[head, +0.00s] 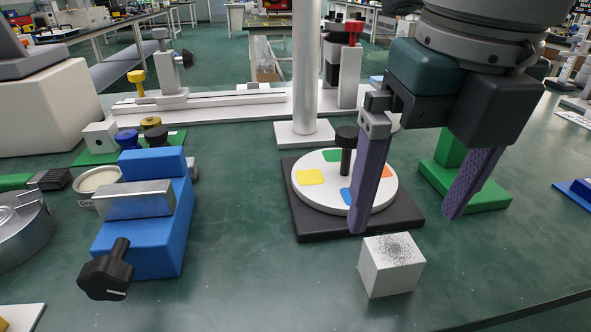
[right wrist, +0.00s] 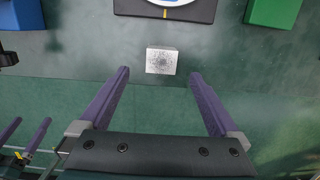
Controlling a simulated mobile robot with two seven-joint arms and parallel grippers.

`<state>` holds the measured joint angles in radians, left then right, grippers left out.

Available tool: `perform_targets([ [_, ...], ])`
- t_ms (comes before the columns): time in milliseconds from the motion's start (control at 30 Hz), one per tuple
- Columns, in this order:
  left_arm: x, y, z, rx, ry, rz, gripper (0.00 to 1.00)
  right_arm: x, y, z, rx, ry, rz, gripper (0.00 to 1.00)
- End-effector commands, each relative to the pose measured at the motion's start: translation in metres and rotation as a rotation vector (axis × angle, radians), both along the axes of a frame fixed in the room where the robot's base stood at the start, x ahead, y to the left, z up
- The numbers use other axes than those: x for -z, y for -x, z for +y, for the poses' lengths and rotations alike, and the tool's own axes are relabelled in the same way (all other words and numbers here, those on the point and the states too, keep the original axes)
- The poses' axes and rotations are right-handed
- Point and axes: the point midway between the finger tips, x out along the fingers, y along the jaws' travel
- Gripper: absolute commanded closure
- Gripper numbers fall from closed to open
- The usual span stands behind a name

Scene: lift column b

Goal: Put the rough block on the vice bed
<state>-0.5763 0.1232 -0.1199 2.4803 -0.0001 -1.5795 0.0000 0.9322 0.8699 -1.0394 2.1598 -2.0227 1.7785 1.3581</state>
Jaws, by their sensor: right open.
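The rough block (head: 391,266) is a white cube with a grey speckled top. It stands alone on the green bench; the right wrist view also shows it (right wrist: 162,60), centred ahead of the fingers. My right gripper (head: 404,224) is open and empty, its purple fingertips above and behind the block in the head view, not touching it. The blue vice (head: 140,246) stands at the left, with a grey metal jaw plate and a black knob at its front. No block shows on its bed. My left gripper (right wrist: 32,120) appears open at the lower left of the right wrist view.
A black base with a white turntable (head: 320,201) and coloured patches stands behind the block. A green stepped block (head: 470,190) is at its right. A pale post (head: 306,70) rises behind. Another white cube (head: 99,136) sits behind the vice. Bench between vice and block is clear.

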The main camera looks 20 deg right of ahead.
Motion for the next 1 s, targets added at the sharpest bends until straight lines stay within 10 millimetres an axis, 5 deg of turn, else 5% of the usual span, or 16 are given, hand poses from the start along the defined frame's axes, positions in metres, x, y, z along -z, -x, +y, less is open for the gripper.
perform_targets([
  [533, 0.019, 0.002, 0.0, 0.001, -0.001, 0.006, 0.0, 0.073, -0.009, -0.005, -0.006, -0.007, 0.005, 0.03],
  [833, 0.018, 0.002, -0.001, -0.003, 0.004, 0.006, 0.0, 0.078, -0.01, -0.005, -0.007, -0.007, 0.003, 0.03],
  [1000, 0.018, 0.002, -0.002, -0.006, 0.008, 0.005, 0.0, 0.078, -0.01, -0.005, -0.007, -0.007, 0.003, 0.2],
])
